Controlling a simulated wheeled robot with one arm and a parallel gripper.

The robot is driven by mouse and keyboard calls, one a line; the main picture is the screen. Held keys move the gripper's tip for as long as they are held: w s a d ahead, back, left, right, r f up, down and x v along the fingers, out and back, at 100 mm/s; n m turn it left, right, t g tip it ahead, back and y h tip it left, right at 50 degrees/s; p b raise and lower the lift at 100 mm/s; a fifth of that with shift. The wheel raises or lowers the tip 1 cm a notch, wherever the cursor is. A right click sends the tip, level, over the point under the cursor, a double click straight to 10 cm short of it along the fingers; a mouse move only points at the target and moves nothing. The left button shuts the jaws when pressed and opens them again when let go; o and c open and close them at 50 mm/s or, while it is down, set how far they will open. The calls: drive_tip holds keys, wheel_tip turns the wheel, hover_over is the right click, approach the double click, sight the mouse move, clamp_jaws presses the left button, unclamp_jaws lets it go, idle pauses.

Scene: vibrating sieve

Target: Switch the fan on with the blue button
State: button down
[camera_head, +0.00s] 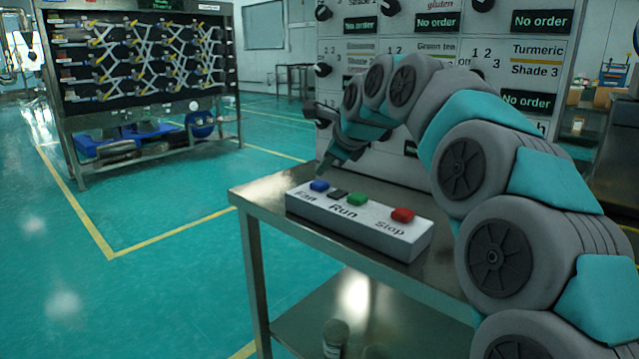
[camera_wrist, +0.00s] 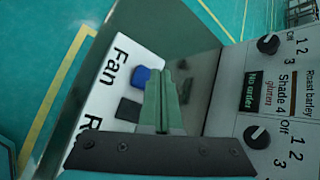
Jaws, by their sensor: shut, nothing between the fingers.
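A white control box (camera_head: 340,222) sits on a metal table. It carries a blue button (camera_head: 319,185) over the label "Fan", a small black part (camera_head: 339,194), a green button (camera_head: 357,199) over "Run" and a red button (camera_head: 402,215) over "Stop". My gripper (camera_head: 325,172) is shut and empty, its tip pointing down just above and beside the blue button. In the wrist view the shut fingers (camera_wrist: 166,88) lie right next to the blue button (camera_wrist: 141,76). I cannot tell whether they touch it.
The metal table (camera_head: 262,194) has bare top around the box and a lower shelf. A panel with dials and "No order" displays (camera_head: 437,22) stands close behind my arm. A rack with valves (camera_head: 145,60) stands at the back left. The green floor at left is clear.

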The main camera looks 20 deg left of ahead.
sight(324, 184)
drive_tip(key=shift+f, duration=0.4)
drive_tip(key=shift+f, duration=0.5)
idle(0.8)
drive_tip(key=shift+r, duration=0.1)
drive_tip(key=shift+r+p, duration=0.7)
drive_tip(key=shift+r, duration=0.15)
drive_tip(key=shift+r+p, duration=1.95)
drive_tip(key=shift+r, duration=0.6)
drive_tip(key=shift+f, duration=0.1)
